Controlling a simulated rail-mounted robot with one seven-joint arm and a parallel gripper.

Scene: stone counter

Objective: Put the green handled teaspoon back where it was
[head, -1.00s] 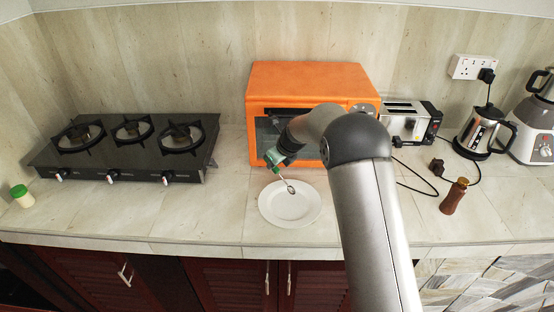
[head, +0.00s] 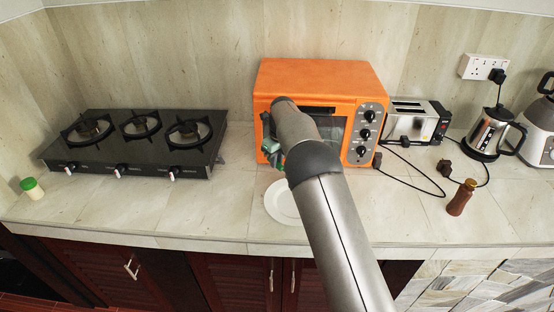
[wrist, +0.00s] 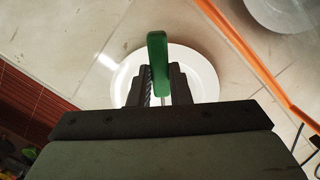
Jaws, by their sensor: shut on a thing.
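The green-handled teaspoon's green handle (wrist: 157,52) stands between the dark fingers of my gripper (wrist: 160,80) in the wrist view. My gripper is shut on it. The spoon's bowl is hidden in that view. In the head view my gripper (head: 274,152) is in front of the oven door, above the counter, and the spoon cannot be made out clearly. A white plate (head: 281,206) lies on the counter below, partly covered by my arm. In the wrist view the plate's rim (wrist: 205,68) shows behind the fingers, and the handle overlaps it.
An orange oven (head: 320,76) stands right behind my gripper. A black gas stove (head: 135,155) is at the left. A toaster (head: 412,122), kettle (head: 487,132), loose cables and a brown bottle (head: 461,197) are at the right. The counter between stove and plate is clear.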

